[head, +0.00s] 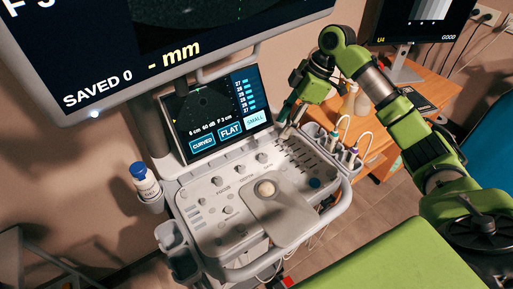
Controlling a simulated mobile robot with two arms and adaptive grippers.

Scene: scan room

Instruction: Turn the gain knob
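The ultrasound console (255,225) has a light grey control panel with several small grey knobs. One knob (217,181) is at the upper left, another (240,170) is to its right, and a third (262,157) is farther right. More knobs are on the left part. The labels are too small to tell which is the gain knob. My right gripper (287,130) points down over the panel's upper right, close to the slider rows and to the right of the third knob. Its fingers are small and partly hidden, so their opening is unclear. My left gripper is not in view.
A touch screen (217,112) reads 60 dB above the panel, under a large monitor (170,45). Probes (343,140) with cables stand at the right side. A blue-capped bottle (145,182) sits at the left. A green couch (385,262) is in front at the right.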

